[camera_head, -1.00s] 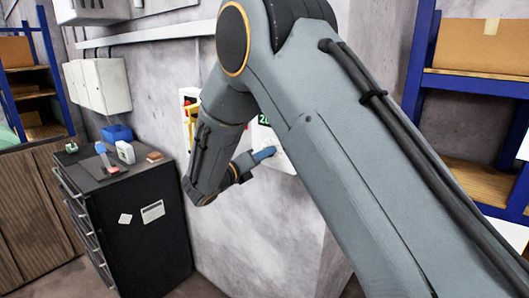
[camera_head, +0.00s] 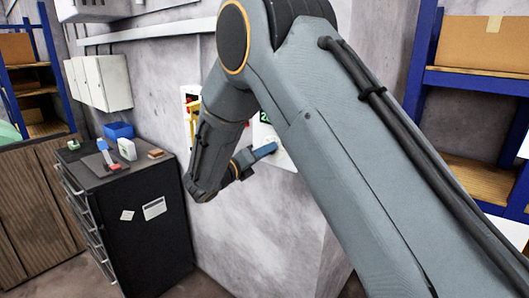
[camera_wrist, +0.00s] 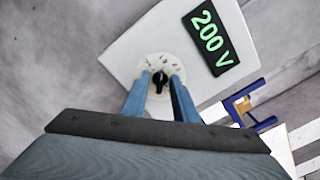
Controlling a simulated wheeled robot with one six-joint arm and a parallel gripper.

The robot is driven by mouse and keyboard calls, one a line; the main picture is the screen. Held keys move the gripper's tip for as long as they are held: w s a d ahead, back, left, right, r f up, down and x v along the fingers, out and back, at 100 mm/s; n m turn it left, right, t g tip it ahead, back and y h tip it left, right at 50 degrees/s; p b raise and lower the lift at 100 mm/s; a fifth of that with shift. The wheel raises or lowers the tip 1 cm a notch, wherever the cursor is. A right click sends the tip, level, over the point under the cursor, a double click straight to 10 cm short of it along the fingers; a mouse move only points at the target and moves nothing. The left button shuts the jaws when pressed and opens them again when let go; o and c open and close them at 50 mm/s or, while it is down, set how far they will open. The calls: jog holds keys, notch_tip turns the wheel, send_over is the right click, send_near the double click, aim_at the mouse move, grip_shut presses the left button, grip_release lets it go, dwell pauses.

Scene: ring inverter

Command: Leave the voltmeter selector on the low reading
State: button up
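The voltmeter is a white panel (camera_wrist: 150,45) on the wall, with a black display (camera_wrist: 211,37) reading 200 V in green in the wrist view. Its selector is a small black knob (camera_wrist: 159,79) on a round pale dial with small marks. My gripper (camera_wrist: 160,75) has its two blue fingers on either side of the knob. Small gaps seem to show between fingers and knob, so it looks open around it. In the head view my gripper (camera_head: 264,151) is at the panel's face, and my arm hides most of the voltmeter (camera_head: 282,158).
A panel with red and yellow parts (camera_head: 190,108) is on the wall left of the voltmeter, partly behind my arm. A dark drawer cabinet (camera_head: 150,235) with small items on top stands at left. Blue shelving (camera_head: 420,60) with boxes is at right.

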jog(key=b+v, duration=0.3)
jog(key=v, duration=0.4)
jog(key=shift+s+a, duration=0.3)
jog(key=s+d+f+m+g, duration=0.5)
jog(key=d+m, duration=0.1)
jog(key=d, duration=0.4)
jog(key=s+d+f+m+g, duration=0.5)
jog(key=d+m, duration=0.1)
jog(key=d, duration=0.4)
jog(key=s+d+f+m+g+y+b, duration=0.1)
jog(key=s+f+m+y, duration=0.3)
jog(key=s+m, duration=0.4)
jog(key=s+d+f+m+g+y+b, duration=0.1)
jog(key=s+d+f+m+y, duration=0.2)
jog(key=m, duration=1.4)
jog(key=s+f+y, duration=0.1)
jog(key=s+y, duration=0.3)
jog(key=s, duration=0.1)
jog(key=shift+s+d+m+g, duration=0.3)
jog(key=shift+s+d+g, duration=0.05)
jog(key=shift+d+g, duration=0.05)
